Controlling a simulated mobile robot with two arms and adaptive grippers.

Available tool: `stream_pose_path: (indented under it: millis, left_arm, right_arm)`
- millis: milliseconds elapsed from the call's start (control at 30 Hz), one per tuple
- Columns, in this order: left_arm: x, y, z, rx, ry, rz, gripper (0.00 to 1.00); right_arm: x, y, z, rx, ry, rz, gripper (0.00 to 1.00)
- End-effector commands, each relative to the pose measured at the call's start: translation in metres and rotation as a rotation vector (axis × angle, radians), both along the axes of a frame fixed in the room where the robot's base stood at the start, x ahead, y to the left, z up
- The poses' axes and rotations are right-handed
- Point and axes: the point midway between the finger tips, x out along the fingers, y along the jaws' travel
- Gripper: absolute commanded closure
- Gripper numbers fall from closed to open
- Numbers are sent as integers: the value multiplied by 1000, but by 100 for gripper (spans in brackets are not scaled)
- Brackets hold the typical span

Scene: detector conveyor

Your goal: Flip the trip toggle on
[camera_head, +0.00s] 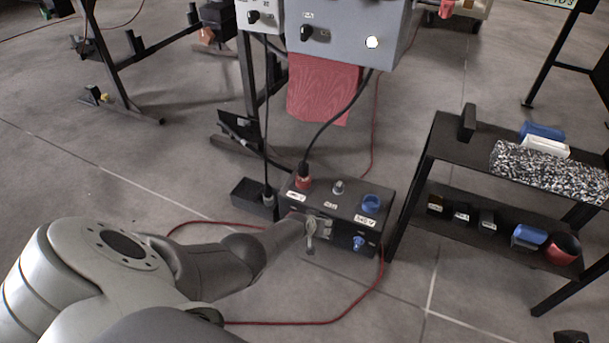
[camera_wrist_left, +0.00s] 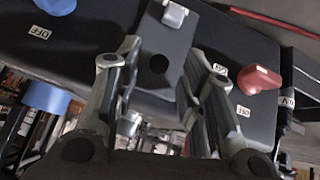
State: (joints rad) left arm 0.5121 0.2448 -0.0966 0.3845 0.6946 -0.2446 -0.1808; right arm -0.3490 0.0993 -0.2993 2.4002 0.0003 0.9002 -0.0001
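A dark control box (camera_head: 345,205) stands on the floor in the middle of the head view. My left gripper (camera_head: 312,228) is at its front face and hides part of it. In the left wrist view the gripper (camera_wrist_left: 164,72) is open, its two fingers apart with a grey plate (camera_wrist_left: 160,45) showing between them. A light grey lever-like piece (camera_wrist_left: 175,15) sits at the plate's top edge, beyond the fingertips. Nothing shows gripped. I cannot read a trip label or tell the toggle's position. My right gripper is not in view.
A red cable (camera_head: 350,307) loops on the floor. A black shelf (camera_head: 450,160) stands close at right; a grey panel (camera_head: 345,40) hangs behind.

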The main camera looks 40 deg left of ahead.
Motion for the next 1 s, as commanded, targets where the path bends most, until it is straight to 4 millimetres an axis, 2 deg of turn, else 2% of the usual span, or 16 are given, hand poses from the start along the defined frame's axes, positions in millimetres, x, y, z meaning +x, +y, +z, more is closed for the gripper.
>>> stream_pose_path:
  millis: [267, 533, 767, 1000]
  left_arm:
    - [-7, -4, 5, 2, 2, -3, 63]
    - [-31, -6, 5, 0, 3, -1, 63]
    - [-58, -9, 5, 0, 3, -1, 63]
    - [-94, -13, 4, -2, 4, 0, 63]
  right_arm:
    - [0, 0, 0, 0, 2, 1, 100]
    - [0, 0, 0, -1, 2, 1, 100]
    - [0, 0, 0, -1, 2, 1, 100]
    - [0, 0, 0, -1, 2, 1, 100]
